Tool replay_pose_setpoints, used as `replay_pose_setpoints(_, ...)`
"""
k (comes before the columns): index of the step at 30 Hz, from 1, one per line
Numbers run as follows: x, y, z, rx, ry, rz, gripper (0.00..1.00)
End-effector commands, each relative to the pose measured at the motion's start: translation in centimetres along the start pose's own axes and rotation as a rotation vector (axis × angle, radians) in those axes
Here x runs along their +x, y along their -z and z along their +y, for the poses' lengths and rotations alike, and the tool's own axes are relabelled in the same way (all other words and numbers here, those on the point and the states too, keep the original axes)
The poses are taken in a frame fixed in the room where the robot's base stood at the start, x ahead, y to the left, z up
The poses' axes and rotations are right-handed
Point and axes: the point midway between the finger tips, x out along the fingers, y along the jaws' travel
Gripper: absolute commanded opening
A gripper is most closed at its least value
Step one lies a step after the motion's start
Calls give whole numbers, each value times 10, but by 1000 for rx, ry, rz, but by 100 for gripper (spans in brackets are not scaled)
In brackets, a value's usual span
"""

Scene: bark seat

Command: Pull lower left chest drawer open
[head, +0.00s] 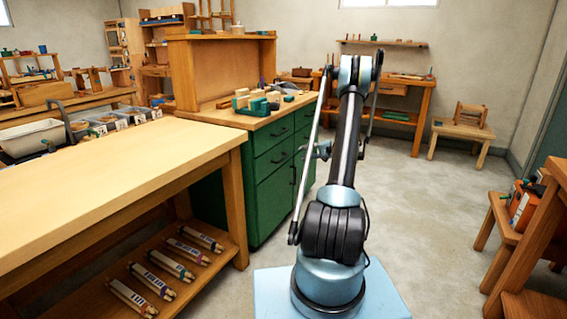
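The green chest (274,205) with a wooden top stands left of my arm, beyond the near bench. Its drawer front faces right, toward my arm, with dark handles. The upper left drawer (268,136) and the drawers under it look shut. The lower left front (273,203) is a tall green panel, flush with the chest. My raised arm covers part of the chest's right side. I cannot make out my gripper's fingers; they are hidden behind my arm. Small pale blue parts of my arm show beside its upper link, near the chest's right edge.
A long wooden bench (110,165) fills the left foreground, with several labelled rolls on its lower shelf. Blocks and a green tool (258,106) lie on the chest top. A stool (460,135) and wooden furniture (530,235) stand right. The floor (425,210) between is clear.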

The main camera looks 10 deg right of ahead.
Motion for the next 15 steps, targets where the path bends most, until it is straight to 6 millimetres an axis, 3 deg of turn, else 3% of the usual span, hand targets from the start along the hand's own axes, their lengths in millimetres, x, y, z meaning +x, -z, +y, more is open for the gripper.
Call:
replay_pose_setpoints(3, 1, 15, 26, 15, 47, 14, 30)
replay_pose_setpoints(7, 0, 24, 46, 26, 85, 24, 30)
replay_pose_setpoints(15, 5, 30, 58, 33, 112, 29, 30)
